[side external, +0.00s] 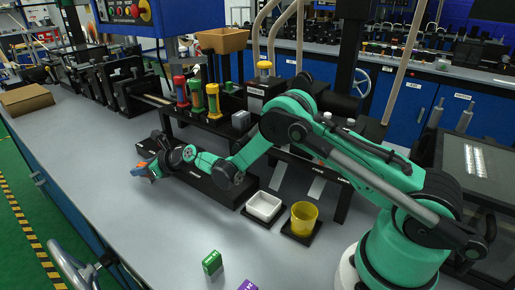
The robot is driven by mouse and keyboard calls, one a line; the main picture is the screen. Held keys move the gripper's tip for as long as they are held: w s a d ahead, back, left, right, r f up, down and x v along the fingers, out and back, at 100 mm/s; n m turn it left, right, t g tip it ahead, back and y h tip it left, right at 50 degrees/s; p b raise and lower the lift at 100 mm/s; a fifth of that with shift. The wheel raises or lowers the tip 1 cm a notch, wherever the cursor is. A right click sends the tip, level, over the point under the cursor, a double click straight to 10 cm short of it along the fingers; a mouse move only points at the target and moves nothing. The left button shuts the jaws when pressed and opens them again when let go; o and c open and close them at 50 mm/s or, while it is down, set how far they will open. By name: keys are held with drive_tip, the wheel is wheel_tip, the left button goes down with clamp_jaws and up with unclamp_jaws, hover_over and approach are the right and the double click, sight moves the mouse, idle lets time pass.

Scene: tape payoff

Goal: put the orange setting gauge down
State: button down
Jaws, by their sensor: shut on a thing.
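My gripper (149,172) is at the end of my green and black arm, over the left part of the grey bench. It is shut on the orange setting gauge (141,165), which shows as a small orange patch at the fingertips. Blue also shows beside the orange. The fingers hide part of the gauge, and its full shape is too small to tell. I cannot tell whether the gauge touches the bench.
A white tray (263,206) and a yellow cup (303,218) stand right of my gripper. A green box (212,262) and a purple box (247,286) lie near the front. Red, green and yellow cylinders stand behind. The bench (110,215) is clear at front left.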

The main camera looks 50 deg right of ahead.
sight(144, 164)
drive_tip(key=shift+r, duration=0.1)
wheel_tip(144, 164, up, 20)
drive_tip(key=s+d+r, duration=0.2)
drive_tip(key=s, duration=0.7)
drive_tip(key=s+d+r+m+h, duration=0.1)
drive_tip(key=s+d+r, duration=0.2)
drive_tip(key=s, duration=0.6)
drive_tip(key=shift+d+r, duration=0.15)
drive_tip(key=shift+r, duration=0.2)
